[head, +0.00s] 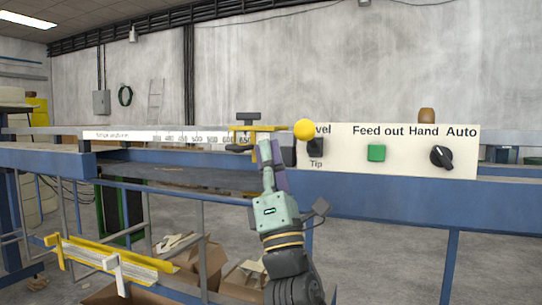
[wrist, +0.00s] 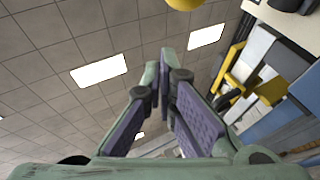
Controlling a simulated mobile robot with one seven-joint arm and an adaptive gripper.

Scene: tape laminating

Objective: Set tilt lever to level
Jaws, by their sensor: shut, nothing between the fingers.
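The tilt lever shows in the head view as a yellow ball knob (head: 304,129) above and left of a black base (head: 316,147) on the cream control panel (head: 410,133). The ball covers the start of the "Level" label; "Tip" is printed below the base. I cannot tell the lever's exact angle. My gripper (head: 269,150) is shut and empty, pointing up, left of the lever and slightly lower than the ball. In the wrist view the fingertips (wrist: 167,72) are close together, and the yellow ball (wrist: 185,4) is cut off at the top edge, apart from them.
A green button (head: 376,153) and a black rotary knob (head: 441,156) sit right of the lever. A yellow and black stop (head: 247,130) on the white scale rail (head: 130,136) stands just behind my gripper. The blue frame (head: 390,197) runs below the panel.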

